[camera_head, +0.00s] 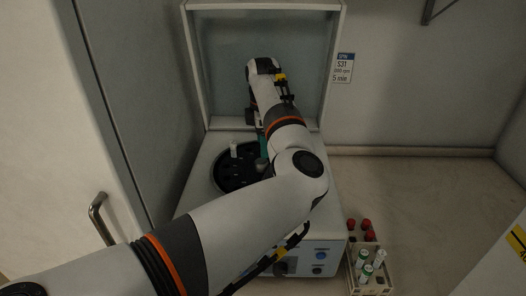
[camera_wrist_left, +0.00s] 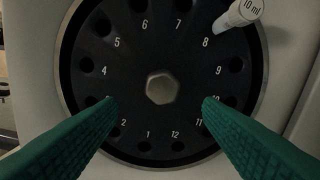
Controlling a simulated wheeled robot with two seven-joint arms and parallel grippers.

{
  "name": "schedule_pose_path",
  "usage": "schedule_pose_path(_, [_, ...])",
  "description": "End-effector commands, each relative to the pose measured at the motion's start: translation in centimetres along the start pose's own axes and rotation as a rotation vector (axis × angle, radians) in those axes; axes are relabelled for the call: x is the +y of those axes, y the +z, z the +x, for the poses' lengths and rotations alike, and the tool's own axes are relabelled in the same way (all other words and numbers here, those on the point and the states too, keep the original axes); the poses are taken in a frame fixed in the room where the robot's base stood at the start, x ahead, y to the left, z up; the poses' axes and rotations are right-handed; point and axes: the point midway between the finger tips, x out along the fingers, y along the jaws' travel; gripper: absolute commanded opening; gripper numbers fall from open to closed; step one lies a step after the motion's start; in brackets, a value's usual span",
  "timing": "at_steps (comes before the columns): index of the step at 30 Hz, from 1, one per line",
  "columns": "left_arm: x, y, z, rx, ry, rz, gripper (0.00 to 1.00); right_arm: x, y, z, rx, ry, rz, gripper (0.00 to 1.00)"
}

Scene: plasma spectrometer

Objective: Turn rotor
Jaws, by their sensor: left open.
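The black rotor (camera_head: 226,178) sits in the bowl of the open centrifuge (camera_head: 198,178), partly hidden by my left arm in the head view. In the left wrist view the rotor (camera_wrist_left: 118,66) shows numbered holes around a hexagonal centre nut (camera_wrist_left: 161,87). One white tube (camera_wrist_left: 238,15) marked 10 ml stands in the hole by number 8; it also shows in the head view (camera_head: 233,150). My left gripper (camera_wrist_left: 157,101) is open over the rotor, its green fingers on either side below the nut, with nothing between them. It shows only partly in the head view (camera_head: 262,147). My right gripper is not in view.
The centrifuge lid (camera_head: 225,75) stands raised behind the rotor. A rack (camera_head: 357,283) with red-capped and white-and-green tubes stands right of the centrifuge. A cabinet with a handle (camera_head: 97,215) is at left.

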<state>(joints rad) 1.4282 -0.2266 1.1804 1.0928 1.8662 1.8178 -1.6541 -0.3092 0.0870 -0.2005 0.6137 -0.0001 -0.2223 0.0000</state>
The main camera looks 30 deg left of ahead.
Motion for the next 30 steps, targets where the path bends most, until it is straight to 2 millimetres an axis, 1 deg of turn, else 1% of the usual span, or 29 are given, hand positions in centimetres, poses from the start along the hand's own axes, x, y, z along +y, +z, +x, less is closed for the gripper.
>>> schedule_pose_path(1, [0.1, 0.0, 0.8, -0.002, 0.005, 0.000, 0.60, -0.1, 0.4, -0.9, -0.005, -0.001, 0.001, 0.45])
schedule_pose_path(3, [0.1, 0.0, 2.0, -0.002, 0.004, 0.000, 0.60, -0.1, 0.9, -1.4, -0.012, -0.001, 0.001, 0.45])
schedule_pose_path(6, [0.1, 0.0, 3.5, -0.002, 0.003, 0.001, 0.60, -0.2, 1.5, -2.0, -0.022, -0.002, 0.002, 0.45])
schedule_pose_path(9, [0.0, 0.0, 4.6, -0.001, 0.001, 0.001, 0.60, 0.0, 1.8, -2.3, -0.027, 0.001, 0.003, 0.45])
schedule_pose_path(13, [0.0, 0.0, 5.4, 0.001, 0.000, 0.000, 0.60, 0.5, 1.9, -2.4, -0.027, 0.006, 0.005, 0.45])
schedule_pose_path(21, [0.0, 0.0, 5.5, 0.001, 0.000, 0.000, 0.60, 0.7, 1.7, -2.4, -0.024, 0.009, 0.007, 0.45])
schedule_pose_path(26, [0.0, 0.0, 5.5, 0.001, 0.000, 0.000, 0.34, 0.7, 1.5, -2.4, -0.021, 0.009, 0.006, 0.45])
schedule_pose_path(30, [0.0, 0.0, 5.5, 0.001, -0.001, 0.000, 0.11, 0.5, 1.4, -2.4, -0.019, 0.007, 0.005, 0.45])
